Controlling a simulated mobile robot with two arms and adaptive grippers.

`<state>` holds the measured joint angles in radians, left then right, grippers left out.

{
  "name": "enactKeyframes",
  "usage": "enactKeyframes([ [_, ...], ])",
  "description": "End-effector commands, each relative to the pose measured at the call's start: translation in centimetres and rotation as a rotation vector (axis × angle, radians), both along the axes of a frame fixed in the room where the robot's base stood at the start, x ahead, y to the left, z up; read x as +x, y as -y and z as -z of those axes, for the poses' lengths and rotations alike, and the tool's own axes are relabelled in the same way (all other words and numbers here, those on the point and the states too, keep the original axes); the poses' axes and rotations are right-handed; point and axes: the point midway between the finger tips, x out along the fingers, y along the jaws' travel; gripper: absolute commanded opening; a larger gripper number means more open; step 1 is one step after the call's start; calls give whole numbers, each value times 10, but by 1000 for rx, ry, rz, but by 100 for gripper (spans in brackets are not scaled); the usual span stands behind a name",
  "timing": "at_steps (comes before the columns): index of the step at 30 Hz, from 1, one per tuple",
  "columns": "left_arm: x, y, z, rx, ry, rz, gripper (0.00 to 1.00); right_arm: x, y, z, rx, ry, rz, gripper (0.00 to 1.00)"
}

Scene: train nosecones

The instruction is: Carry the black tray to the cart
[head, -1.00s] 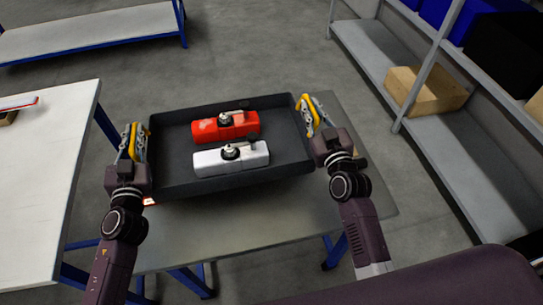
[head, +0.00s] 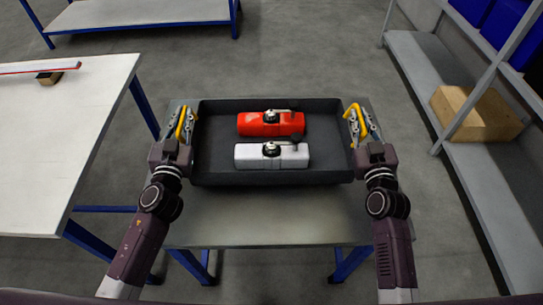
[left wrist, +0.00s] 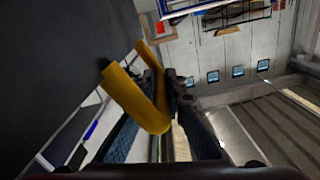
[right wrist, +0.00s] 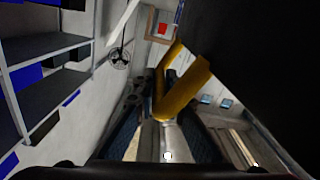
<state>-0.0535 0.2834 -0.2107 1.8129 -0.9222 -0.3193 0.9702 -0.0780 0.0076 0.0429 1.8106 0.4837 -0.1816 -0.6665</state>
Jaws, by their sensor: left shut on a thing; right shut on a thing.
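The black tray (head: 272,179) is in the middle of the head view, in front of me, over a grey table. It holds a red nosecone (head: 258,125) at the back and a white nosecone (head: 250,157) in front of it. Each tray end has a yellow handle. My left gripper (head: 184,128) is shut on the left handle (left wrist: 135,98). My right gripper (head: 358,124) is shut on the right handle (right wrist: 183,90). The tray looks level; I cannot tell whether it touches the table. No cart is identifiable.
The grey table (head: 270,225) with blue legs lies under the tray. A white table (head: 70,130) stands at the left. A grey shelf (head: 450,150) with a cardboard box (head: 478,115) and blue bins stands at the right. Open floor lies behind the table.

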Motion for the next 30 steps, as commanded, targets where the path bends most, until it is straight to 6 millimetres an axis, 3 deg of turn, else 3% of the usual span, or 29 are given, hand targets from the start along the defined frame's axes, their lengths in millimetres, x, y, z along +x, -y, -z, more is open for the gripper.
enactKeyframes([
  [8,1,-1,3,1,5,-1,0,1,1,2,-1,8,3,0],
  [30,1,-1,34,1,5,-1,0,1,1,34,-1,8,3,0],
])
